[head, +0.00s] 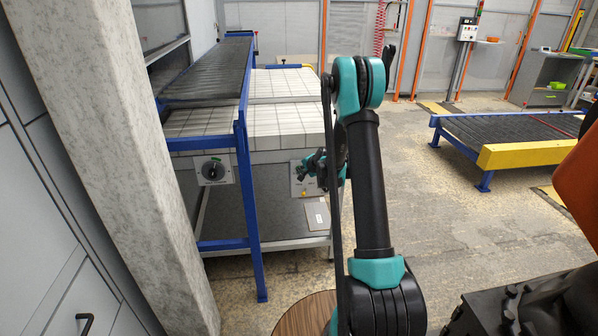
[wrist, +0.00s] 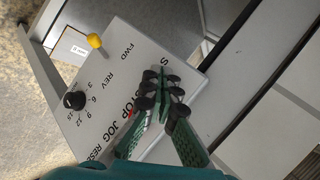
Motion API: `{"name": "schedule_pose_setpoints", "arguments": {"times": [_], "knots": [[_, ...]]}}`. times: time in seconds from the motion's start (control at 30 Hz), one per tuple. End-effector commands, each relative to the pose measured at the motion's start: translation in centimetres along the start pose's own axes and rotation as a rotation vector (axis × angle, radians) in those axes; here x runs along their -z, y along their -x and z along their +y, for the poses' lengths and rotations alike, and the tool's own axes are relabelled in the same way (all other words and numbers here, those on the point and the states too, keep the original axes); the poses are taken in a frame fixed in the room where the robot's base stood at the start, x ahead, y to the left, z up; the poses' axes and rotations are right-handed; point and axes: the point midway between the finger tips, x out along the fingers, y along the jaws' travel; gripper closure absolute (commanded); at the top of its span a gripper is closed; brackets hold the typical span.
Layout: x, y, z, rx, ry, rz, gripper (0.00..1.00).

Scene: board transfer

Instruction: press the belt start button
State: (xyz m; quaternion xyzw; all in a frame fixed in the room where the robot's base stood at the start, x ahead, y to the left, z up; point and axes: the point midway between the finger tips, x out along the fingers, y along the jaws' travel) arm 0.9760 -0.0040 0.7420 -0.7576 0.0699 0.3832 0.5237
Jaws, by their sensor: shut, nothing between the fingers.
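A light grey control panel (head: 300,188) is mounted on the side of the belt stand in the head view. In the wrist view the panel (wrist: 112,70) carries a yellow-tipped lever (wrist: 95,41), a black speed dial (wrist: 74,100) and labels FWD, REV, STOP, JOG and RESET. A label starting with S is partly covered by my fingers. My gripper (wrist: 162,92) is shut and empty, its dark fingertips over the panel beside the S and STOP labels. The start button is hidden behind them; I cannot tell whether they touch it. My gripper (head: 306,166) is right at the panel in the head view.
A blue frame (head: 243,175) with a black rotary switch (head: 213,170) stands left of the panel. A black roller conveyor (head: 208,75) rises above the white tiled belt (head: 290,118). A concrete pillar (head: 110,140) is at left. Open floor (head: 430,215) lies right of my arm.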

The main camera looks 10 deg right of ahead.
Motion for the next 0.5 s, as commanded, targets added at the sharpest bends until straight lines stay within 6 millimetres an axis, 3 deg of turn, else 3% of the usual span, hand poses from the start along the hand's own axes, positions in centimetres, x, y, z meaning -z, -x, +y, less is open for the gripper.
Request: {"name": "schedule_pose_setpoints", "arguments": {"times": [0.5], "knots": [[-0.8,1.1,0.8,0.000,0.000,0.000,1.00]]}}
